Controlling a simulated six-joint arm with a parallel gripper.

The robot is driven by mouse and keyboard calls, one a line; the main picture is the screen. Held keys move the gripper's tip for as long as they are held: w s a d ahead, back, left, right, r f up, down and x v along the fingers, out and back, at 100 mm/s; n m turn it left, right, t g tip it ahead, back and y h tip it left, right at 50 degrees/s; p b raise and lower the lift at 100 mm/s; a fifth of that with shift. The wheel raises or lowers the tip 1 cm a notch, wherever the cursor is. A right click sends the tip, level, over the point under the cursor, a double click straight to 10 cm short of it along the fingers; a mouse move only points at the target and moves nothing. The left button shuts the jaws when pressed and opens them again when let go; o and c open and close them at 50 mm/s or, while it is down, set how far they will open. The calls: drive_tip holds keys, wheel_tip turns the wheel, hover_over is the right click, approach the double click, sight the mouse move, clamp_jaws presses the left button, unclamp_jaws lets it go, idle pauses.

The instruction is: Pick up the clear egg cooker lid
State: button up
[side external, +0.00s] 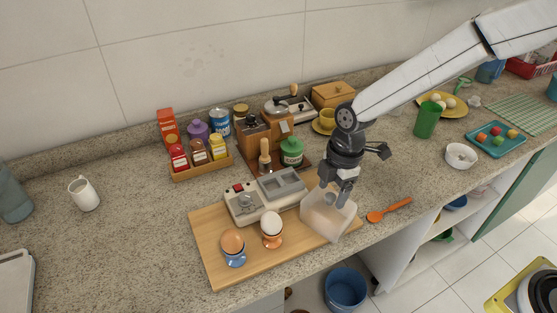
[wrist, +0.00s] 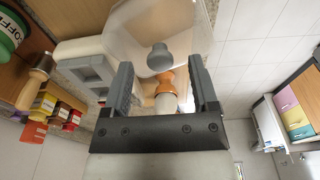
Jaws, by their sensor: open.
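The clear egg cooker lid (side external: 322,222) is a translucent box-like cover on the right end of the wooden board, beside the white egg cooker base (side external: 250,207). In the wrist view the lid (wrist: 187,30) shows ahead of my gripper with its round grey knob (wrist: 158,57). My gripper (side external: 338,192) is right above the lid, pointing down. In the wrist view my gripper (wrist: 160,75) has its fingers apart, and the knob appears between and just past the fingertips. I cannot tell whether a finger touches it.
An egg in an orange cup (side external: 272,228) and a brown egg in a blue cup (side external: 233,250) stand on the board (side external: 213,267). An orange spoon (side external: 388,211) lies right of the lid. A green canister (side external: 291,153) and spice rack (side external: 203,168) stand behind. The counter's front edge is close.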

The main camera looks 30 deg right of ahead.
drive_tip(key=shift+a+f, duration=0.1)
drive_tip(key=shift+f, duration=0.55)
clamp_jaws()
